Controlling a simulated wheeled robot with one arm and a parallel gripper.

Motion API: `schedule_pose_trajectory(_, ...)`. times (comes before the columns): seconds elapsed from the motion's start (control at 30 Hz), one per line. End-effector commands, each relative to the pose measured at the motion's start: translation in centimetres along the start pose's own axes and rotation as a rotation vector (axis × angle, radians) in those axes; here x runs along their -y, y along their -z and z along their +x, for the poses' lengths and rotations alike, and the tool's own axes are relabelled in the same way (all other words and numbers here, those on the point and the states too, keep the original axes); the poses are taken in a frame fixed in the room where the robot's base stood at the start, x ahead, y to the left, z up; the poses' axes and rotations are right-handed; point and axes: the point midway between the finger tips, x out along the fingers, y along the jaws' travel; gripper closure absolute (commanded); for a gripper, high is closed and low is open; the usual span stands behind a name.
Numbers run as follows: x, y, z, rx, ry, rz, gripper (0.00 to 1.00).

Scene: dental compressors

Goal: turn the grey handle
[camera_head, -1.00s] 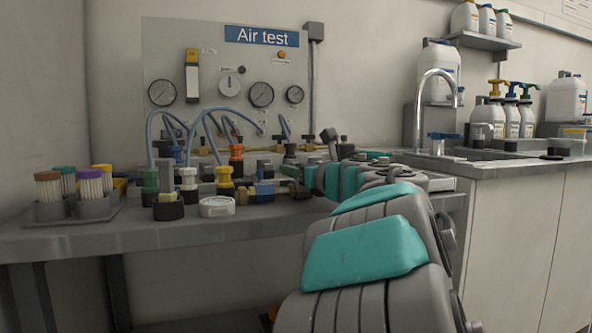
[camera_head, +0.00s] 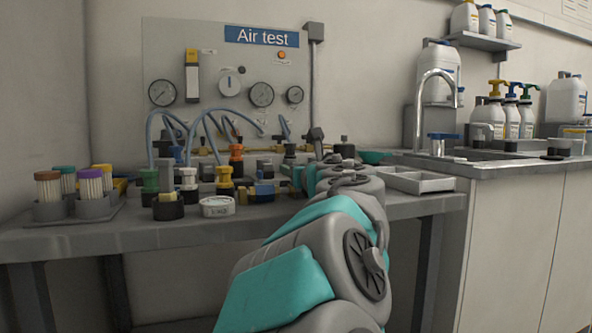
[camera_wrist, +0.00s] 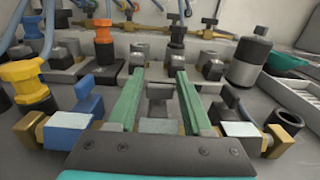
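My gripper (camera_wrist: 160,71) is open, its two green fingers pointing forward over the bench in the wrist view. A grey handle-like piece (camera_wrist: 159,92) sits between the fingers, above a pale block (camera_wrist: 158,126); gaps show on both sides of it. A second, darker grey lever (camera_wrist: 232,101) stands just right of the right finger, on a brass and white valve. I cannot tell for sure which is the task's handle. In the head view my gripper (camera_head: 297,176) is small and partly hidden by my arm.
A blue-handled valve (camera_wrist: 88,101) and an orange-yellow fitting (camera_wrist: 24,80) stand left of the fingers. A dark-topped grey cylinder (camera_wrist: 249,62) and a pale tray (camera_wrist: 300,101) are at right. Hoses and gauges of the air test panel (camera_head: 220,75) are behind.

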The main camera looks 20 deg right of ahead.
Motion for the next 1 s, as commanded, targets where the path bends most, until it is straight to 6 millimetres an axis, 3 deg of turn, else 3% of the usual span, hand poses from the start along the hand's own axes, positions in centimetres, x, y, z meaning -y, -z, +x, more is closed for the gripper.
schedule_pose_trajectory(0.17, 0.0, 0.0, 0.0, 0.000, 0.000, 0.000, 0.30)
schedule_pose_trajectory(0.57, 0.0, 0.0, -0.5, -0.001, 0.000, 0.000, 0.30)
schedule_pose_trajectory(1.0, 0.1, 0.0, -5.5, -0.001, 0.003, 0.000, 0.30)
